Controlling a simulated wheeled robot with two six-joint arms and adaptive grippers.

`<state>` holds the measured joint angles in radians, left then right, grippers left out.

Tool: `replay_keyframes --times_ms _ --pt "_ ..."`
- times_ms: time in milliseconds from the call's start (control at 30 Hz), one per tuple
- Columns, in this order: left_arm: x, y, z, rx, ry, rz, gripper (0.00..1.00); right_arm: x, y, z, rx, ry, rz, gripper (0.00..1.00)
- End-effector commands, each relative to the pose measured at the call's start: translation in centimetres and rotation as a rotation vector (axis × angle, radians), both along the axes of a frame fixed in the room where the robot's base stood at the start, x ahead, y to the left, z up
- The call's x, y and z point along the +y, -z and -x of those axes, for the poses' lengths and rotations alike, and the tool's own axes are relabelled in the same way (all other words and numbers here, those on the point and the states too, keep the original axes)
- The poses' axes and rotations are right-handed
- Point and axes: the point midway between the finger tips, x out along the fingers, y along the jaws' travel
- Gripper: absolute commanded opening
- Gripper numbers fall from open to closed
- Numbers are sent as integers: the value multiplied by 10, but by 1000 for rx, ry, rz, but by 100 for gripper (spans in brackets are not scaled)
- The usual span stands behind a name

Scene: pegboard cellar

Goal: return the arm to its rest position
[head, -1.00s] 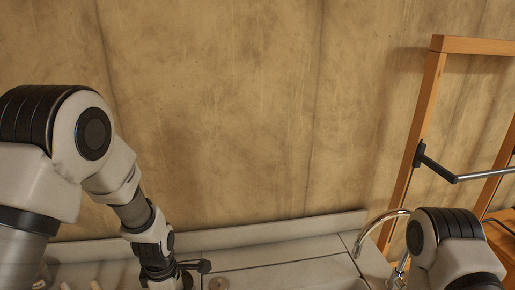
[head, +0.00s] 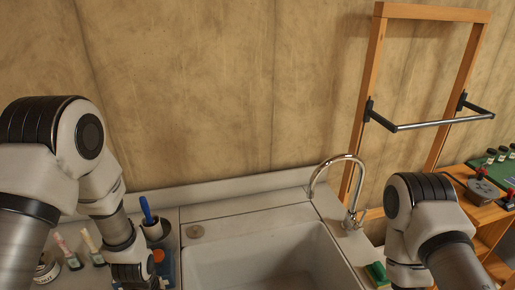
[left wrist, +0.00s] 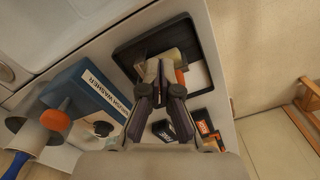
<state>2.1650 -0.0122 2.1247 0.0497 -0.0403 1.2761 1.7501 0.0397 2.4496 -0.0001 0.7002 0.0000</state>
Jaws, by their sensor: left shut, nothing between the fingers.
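My left arm (head: 105,195) comes in from the left in the head view and reaches down over the counter beside the sink. Its gripper lies below the frame there. In the left wrist view my left gripper (left wrist: 162,72) is shut and empty, with its fingertips over a black tray (left wrist: 127,55). A pale block with an orange part (left wrist: 181,75) is in the tray near the fingertips; whether they touch cannot be told. My right arm (head: 435,235) shows at the lower right in the head view, its gripper out of frame.
A white sink (head: 260,262) with a chrome faucet (head: 350,185) lies between the arms. A blue box labelled "brush washer" (left wrist: 88,95) and small dark boxes (left wrist: 202,122) sit near my left gripper. A wooden frame with a metal rail (head: 430,124) stands right.

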Motion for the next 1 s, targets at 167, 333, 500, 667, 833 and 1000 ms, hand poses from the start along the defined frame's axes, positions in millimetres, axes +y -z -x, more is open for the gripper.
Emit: replay_keyframes --times_ms 167,333,500,667,833,1000 --pt "3 38 43 11 300 3 0 0 0 0 1 0 0 40" --pt "5 70 93 13 658 9 0 0 0 0 1 0 0 40" --pt "6 90 148 10 1039 18 0 0 0 0 1 0 0 40" --pt "6 125 176 -3 1283 16 0 0 28 -1 -2 0 0 40" --pt "6 177 175 -4 1279 15 0 0 81 1 2 0 0 40" --pt "6 232 175 -4 1278 15 0 0 137 1 1 0 0 40"
